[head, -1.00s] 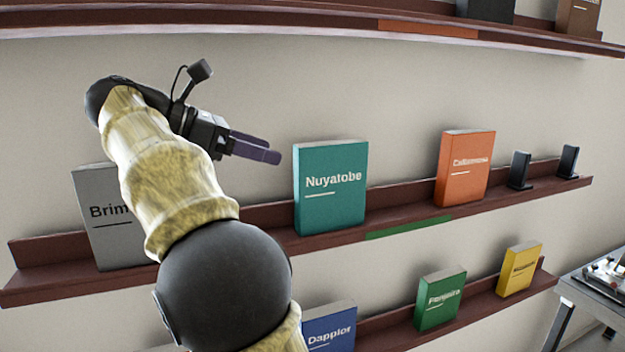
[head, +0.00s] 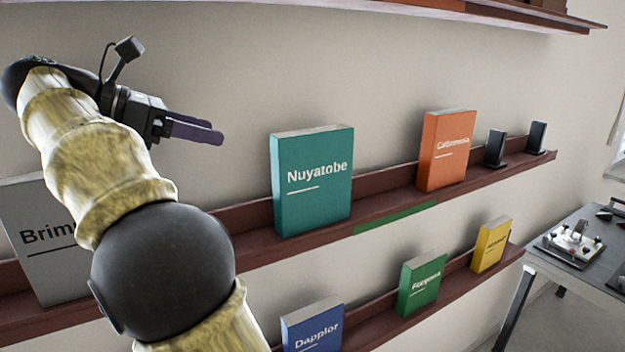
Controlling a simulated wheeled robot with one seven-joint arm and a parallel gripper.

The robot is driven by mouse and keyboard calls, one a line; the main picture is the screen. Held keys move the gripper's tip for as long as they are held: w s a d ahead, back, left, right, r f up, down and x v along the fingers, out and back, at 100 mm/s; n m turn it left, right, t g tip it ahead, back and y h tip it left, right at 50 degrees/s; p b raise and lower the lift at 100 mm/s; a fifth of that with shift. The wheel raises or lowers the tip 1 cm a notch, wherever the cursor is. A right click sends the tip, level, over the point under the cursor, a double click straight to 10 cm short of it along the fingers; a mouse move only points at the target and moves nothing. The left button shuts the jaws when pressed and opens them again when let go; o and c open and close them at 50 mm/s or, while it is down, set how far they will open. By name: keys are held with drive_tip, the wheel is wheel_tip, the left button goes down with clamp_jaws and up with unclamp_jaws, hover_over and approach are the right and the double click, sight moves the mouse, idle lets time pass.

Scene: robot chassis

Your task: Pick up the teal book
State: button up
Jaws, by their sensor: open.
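The teal book (head: 312,205), labelled "Nuyatobe", stands upright on the middle wall shelf with its front cover facing me. My gripper (head: 222,131) is in the upper left of the head view, left of the teal book and near the height of its top edge. The purple fingers point right toward the book's side, with a visible gap between. The gripper is empty and apart from the book. The teal book is not covered by my arm.
A grey book (head: 30,262) stands left on the middle shelf (head: 385,200), partly behind my arm. An orange book (head: 445,160) and two black stands stand to the right. Blue (head: 312,325), green (head: 422,285) and yellow (head: 491,245) books line the lower shelf. A table (head: 590,265) is at right.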

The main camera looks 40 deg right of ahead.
drive_tip(key=shift+d+f+b, duration=0.55)
drive_tip(key=shift+d+b, duration=0.05)
drive_tip(key=shift+d, duration=0.25)
drive_tip(key=b, duration=0.3)
approach(292, 152)
drive_tip(key=shift+w+d, duration=0.55)
drive_tip(key=shift+w, duration=0.1)
drive_tip(key=shift+s+d+f+b, duration=0.2)
drive_tip(key=shift+d+f+b, duration=0.35)
drive_tip(key=shift+d+f, duration=0.3)
drive_tip(key=shift+x, duration=1.6)
drive_tip(key=shift+r, duration=0.1)
drive_tip(key=shift+d, duration=0.1)
drive_tip(key=p+x, duration=0.1)
drive_tip(key=x, duration=0.4)
drive_tip(key=shift+w+d+p, duration=0.1)
drive_tip(key=shift+w+p, duration=0.1)
drive_tip(key=shift+p, duration=0.2)
drive_tip(key=shift+c, duration=0.4)
